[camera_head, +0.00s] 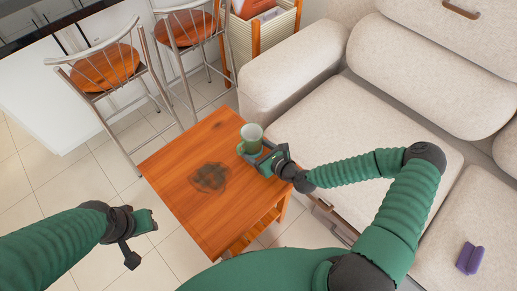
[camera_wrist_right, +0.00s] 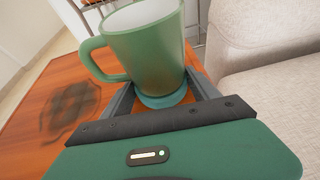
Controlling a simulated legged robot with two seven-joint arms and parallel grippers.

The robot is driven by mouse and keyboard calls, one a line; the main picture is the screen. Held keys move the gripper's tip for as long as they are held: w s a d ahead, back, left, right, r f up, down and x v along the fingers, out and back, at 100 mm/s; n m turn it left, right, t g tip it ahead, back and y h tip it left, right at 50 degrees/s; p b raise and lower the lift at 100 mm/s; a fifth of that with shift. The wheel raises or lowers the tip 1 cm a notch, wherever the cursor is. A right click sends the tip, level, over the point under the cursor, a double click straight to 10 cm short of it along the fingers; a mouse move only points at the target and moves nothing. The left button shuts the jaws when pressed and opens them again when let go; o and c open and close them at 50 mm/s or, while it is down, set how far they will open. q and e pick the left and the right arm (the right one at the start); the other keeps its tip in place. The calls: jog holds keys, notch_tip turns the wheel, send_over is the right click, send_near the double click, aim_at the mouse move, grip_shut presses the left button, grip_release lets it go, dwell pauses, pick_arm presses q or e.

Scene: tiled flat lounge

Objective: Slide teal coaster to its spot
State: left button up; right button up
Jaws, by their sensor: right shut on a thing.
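A green mug (camera_head: 251,139) stands upright near the right edge of the wooden table (camera_head: 190,210). In the wrist view the mug (camera_wrist_right: 148,50) stands on a teal coaster (camera_wrist_right: 163,100), with its handle to the left. My right gripper (camera_head: 264,154) is low at the tabletop. Its two fingers reach along both sides of the coaster and are shut on it, below the mug. The mug hides most of the coaster. A dark round mark (camera_head: 210,177) lies on the tabletop, left of the mug and apart from it. My left gripper (camera_head: 142,238) is beside the table's left side, holding nothing visible.
A beige sofa (camera_head: 340,120) stands close along the table's right side. A purple object (camera_head: 470,258) lies on its seat. Two metal bar stools (camera_head: 108,68) stand beyond the table, beside a woven basket (camera_head: 262,35). The tabletop between mug and mark is clear.

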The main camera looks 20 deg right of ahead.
jog(key=shift+w+d, duration=0.1)
jog(key=shift+d, duration=0.2)
pick_arm(q)
jog(key=shift+d, duration=0.3)
pick_arm(e)
jog(key=shift+a, duration=0.1)
jog(key=o, duration=1.4)
jog(key=shift+o, duration=0.2)
jog(key=p+v, duration=0.3)
jog(key=v, duration=1.3)
jog(key=shift+s+d+r, duration=0.1)
jog(key=shift+s+d, duration=0.15)
jog(key=shift+s, duration=0.05)
pick_arm(q)
jog(key=v, duration=0.3)
jog(key=shift+w+r, duration=0.3)
jog(key=shift+w, duration=0.1)
pick_arm(e)
jog(key=shift+s, duration=0.1)
